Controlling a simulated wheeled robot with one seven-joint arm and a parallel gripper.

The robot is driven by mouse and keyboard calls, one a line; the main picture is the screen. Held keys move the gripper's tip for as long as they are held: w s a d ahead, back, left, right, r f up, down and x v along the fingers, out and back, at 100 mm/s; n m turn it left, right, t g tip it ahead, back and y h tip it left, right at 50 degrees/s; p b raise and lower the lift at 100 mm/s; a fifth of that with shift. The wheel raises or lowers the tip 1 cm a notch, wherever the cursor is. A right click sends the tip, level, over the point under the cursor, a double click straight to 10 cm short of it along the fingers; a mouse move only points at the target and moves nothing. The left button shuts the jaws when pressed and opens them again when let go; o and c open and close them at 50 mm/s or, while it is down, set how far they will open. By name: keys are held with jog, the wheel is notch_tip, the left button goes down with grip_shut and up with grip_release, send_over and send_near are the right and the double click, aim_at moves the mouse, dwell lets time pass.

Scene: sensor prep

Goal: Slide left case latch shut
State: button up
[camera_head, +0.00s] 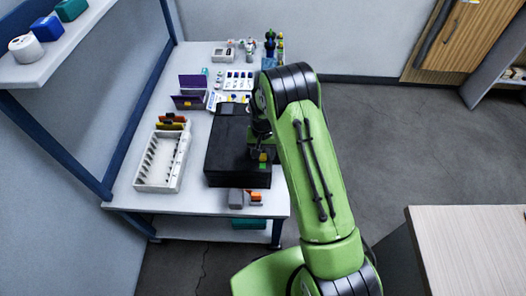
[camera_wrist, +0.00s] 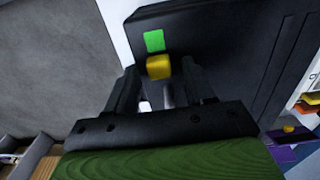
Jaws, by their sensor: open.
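The black case (camera_head: 226,150) lies on the white bench with its lid looking down. A small yellow block, which looks like a case latch (camera_head: 263,157), is on its right side beside a green patch. In the wrist view the yellow latch (camera_wrist: 158,67) is between or just beyond my fingertips, with the green patch (camera_wrist: 154,41) past it on the case (camera_wrist: 225,35). My gripper (camera_wrist: 160,72) is open, one finger on each side of the latch; contact is unclear. In the head view my arm hides part of the case's right side.
A white slotted rack (camera_head: 163,162) stands left of the case. A grey and orange item (camera_head: 237,198) lies at the near bench edge. Purple holders (camera_head: 190,92) and several small parts stand at the back. The floor to the right is clear.

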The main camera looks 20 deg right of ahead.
notch_tip(320, 180, up, 16)
jog(key=p, duration=0.3)
jog(key=shift+f+p, duration=0.15)
jog(key=shift+p, duration=0.25)
notch_tip(320, 180, up, 11)
jog(key=t+p, duration=0.1)
send_over(263, 155)
jog(key=s, duration=0.5)
jog(key=s+r+n+t+p, duration=0.1)
jog(key=s+r+n+t, duration=0.1)
jog(key=s+r, duration=0.45)
jog(key=s+r+t+p, duration=0.1)
jog(key=s+r, duration=0.1)
jog(key=s, duration=0.6)
jog(key=s+r+n+t+p, duration=0.1)
jog(key=s+r, duration=0.2)
jog(key=s, duration=0.6)
jog(key=shift+n+t, duration=0.3)
